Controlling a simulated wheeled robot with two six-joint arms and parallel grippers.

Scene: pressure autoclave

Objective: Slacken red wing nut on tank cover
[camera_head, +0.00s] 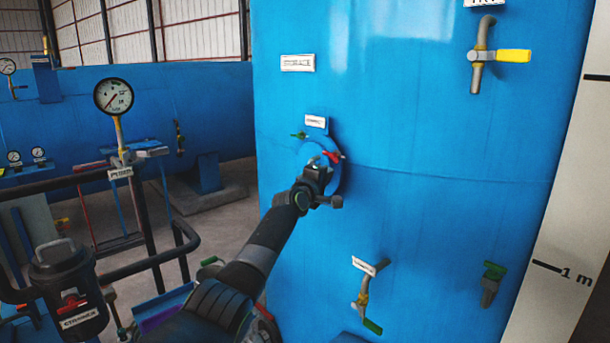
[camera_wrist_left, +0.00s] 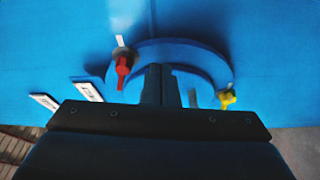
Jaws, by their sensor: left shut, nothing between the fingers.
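The blue tank (camera_head: 420,110) carries a small round blue cover (camera_head: 340,178) on its side, which shows as a curved rim in the left wrist view (camera_wrist_left: 190,47). The red wing nut (camera_head: 333,157) is at the cover's edge. In the left wrist view the red wing nut (camera_wrist_left: 122,68) is left of the fingers and apart from them. A yellow wing nut (camera_wrist_left: 227,98) is on the right side of the rim there. My left gripper (camera_head: 318,168) is shut and empty in front of the cover, hiding part of it. My right gripper is not in view.
A white label (camera_head: 316,122) and a green handle (camera_head: 299,135) are close above the cover. Lower on the tank are a valve (camera_head: 362,293) and a green tap (camera_head: 490,284). A gauge (camera_head: 113,96) and black railing stand at the left.

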